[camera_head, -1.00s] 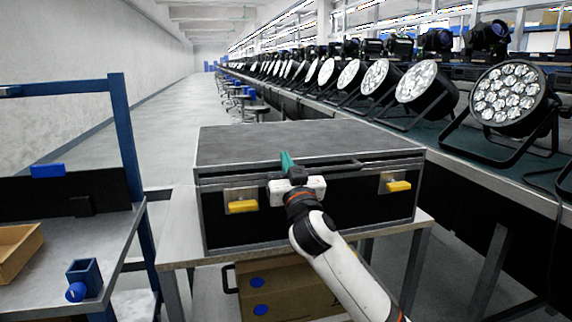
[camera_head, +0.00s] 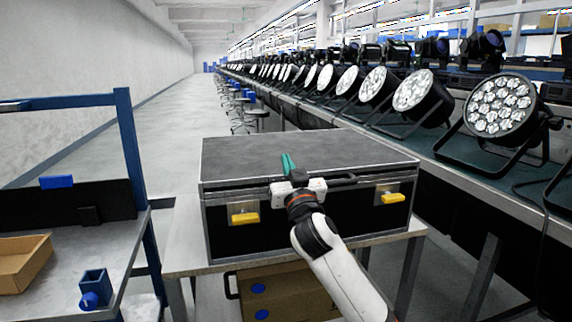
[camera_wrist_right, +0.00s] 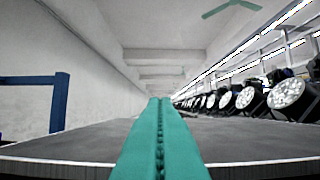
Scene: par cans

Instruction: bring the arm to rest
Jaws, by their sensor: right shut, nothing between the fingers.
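My right gripper (camera_head: 289,166) is shut and empty, its green fingers pressed together. In the head view it is at the front of a black flight case (camera_head: 300,152), in front of the upper front edge near the middle. In the right wrist view the shut fingers (camera_wrist_right: 160,135) point out over the case's grey top (camera_wrist_right: 245,138). I cannot tell whether the gripper touches the case. The case looks closed, with two yellow latches, the left one (camera_head: 245,218) and the right one (camera_head: 393,198). My left gripper is not in view.
The case stands on a table (camera_head: 185,245) with a cardboard box (camera_head: 290,295) beneath. A blue-framed bench (camera_head: 130,150) at left holds an open carton (camera_head: 22,262) and a small blue holder (camera_head: 95,287). A long bench of par cans (camera_head: 500,105) runs along the right.

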